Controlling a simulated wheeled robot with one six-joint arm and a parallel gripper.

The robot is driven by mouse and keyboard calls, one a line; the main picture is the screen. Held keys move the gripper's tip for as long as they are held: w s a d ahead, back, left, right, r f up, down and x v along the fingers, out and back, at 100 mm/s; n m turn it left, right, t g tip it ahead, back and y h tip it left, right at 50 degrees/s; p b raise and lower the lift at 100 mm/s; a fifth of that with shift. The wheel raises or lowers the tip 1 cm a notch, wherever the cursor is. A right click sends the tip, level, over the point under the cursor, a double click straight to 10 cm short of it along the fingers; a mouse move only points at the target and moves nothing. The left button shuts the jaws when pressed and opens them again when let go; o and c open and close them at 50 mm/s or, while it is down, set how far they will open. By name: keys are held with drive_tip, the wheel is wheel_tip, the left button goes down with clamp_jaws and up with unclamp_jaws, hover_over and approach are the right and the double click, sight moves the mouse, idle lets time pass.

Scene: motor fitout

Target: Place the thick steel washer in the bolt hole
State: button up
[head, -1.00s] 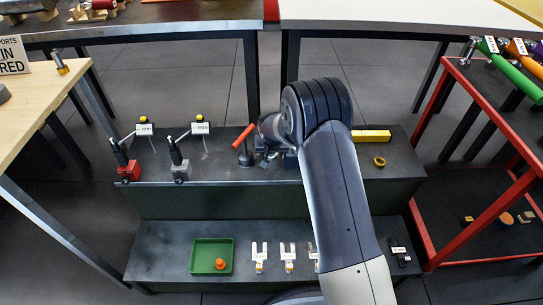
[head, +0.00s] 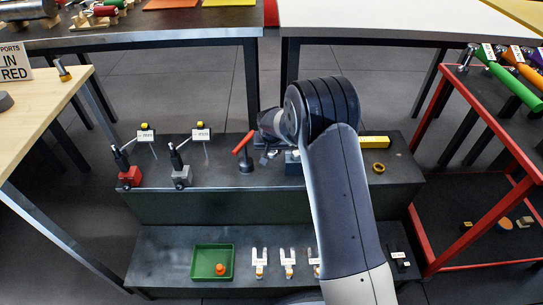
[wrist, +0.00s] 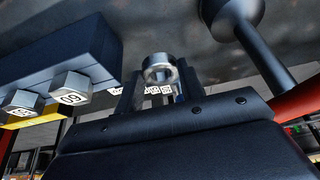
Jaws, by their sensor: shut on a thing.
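The thick steel washer (wrist: 161,60) is a short bright ring with an open hole, seen in the wrist view. My gripper (wrist: 159,84) is shut on it, with the washer between the fingertips. A dark blue block (wrist: 68,45) with two hex bolt heads (wrist: 70,88) stands to the left of the washer. In the head view this block (head: 293,163) is partly covered by my arm, and my gripper and the washer cannot be made out clearly. I cannot pick out the bolt hole in either view.
A dark post with a red handle (head: 243,146) stands left of the block on the dark upper shelf. A yellow bar (head: 374,142) and a yellow ring (head: 379,168) lie to the right. A green tray (head: 198,268) and several white forks (head: 288,262) are on the lower shelf.

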wheel_tip(320, 180, up, 6)
drive_tip(key=shift+f+p, duration=0.2)
drive_tip(key=shift+p, duration=0.25)
drive_tip(key=s+d+r, duration=0.3)
drive_tip(key=s+d, duration=0.4)
drive_tip(key=s, duration=0.1)
drive_tip(key=s+d+r, duration=0.2)
drive_tip(key=s+d, duration=0.5)
drive_tip(key=s, duration=0.1)
drive_tip(key=w+r+p+v, duration=0.1)
drive_tip(key=w+p+v, duration=0.2)
drive_tip(key=p+v, duration=1)
drive_tip(key=p, duration=1)
drive_tip(key=shift+s+r, duration=0.15)
drive_tip(key=shift+r, duration=0.15)
